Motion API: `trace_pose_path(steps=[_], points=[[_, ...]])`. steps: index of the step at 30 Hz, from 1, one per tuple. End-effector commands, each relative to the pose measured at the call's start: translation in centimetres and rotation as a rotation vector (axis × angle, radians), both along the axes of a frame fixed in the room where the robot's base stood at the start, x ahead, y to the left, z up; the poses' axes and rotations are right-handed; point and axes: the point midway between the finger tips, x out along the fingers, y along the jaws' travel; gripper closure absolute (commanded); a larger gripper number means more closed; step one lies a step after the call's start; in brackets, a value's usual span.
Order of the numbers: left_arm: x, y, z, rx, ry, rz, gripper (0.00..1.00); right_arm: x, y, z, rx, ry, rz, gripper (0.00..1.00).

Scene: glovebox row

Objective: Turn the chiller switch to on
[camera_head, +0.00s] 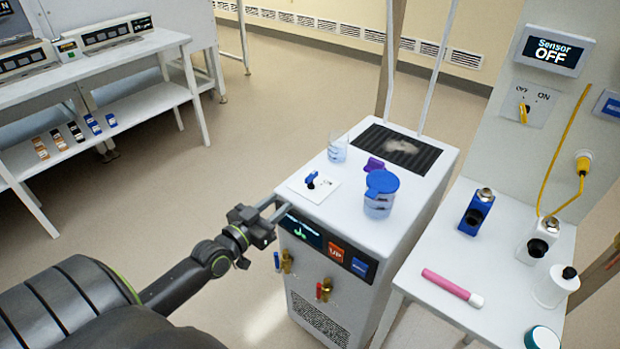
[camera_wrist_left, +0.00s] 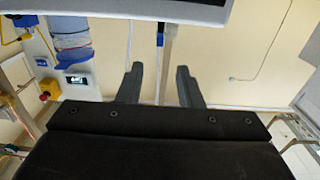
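The chiller (camera_head: 333,305) is a white cabinet with a dark display, an orange UP button and a blue button on its front. Its switch (camera_head: 311,180) is a small blue knob on a white plate on the cabinet top, near the left front edge. The plate's marks are too small to read. My left gripper (camera_head: 281,206) is at the chiller's upper left front edge, just short of the switch and apart from it. In the left wrist view its two fingers (camera_wrist_left: 159,85) are spread with nothing held. The switch cannot be made out there. My right gripper is not in view.
A clear beaker (camera_head: 337,150), a blue-lidded container (camera_head: 379,203) and a purple item (camera_head: 374,165) stand on the chiller top. Valves (camera_head: 324,290) stick out in front. A right-hand table (camera_head: 425,262) holds bottles and a pink tube. A display (camera_head: 553,51) reads "Sensor OFF".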

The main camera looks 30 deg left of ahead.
Motion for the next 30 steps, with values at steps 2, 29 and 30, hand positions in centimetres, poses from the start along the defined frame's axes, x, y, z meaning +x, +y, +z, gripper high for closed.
trace_pose_path(steps=[2, 29, 30], points=[[1.7, -0.2, 0.1, -0.001, -0.004, 0.000, 0.67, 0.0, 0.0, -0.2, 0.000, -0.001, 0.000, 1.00], [13.2, -1.1, -0.1, 0.001, 0.001, 0.000, 0.67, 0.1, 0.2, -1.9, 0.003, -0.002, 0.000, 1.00], [13.2, -1.1, 0.0, 0.001, 0.001, 0.000, 0.67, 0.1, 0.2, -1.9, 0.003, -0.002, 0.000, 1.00]])
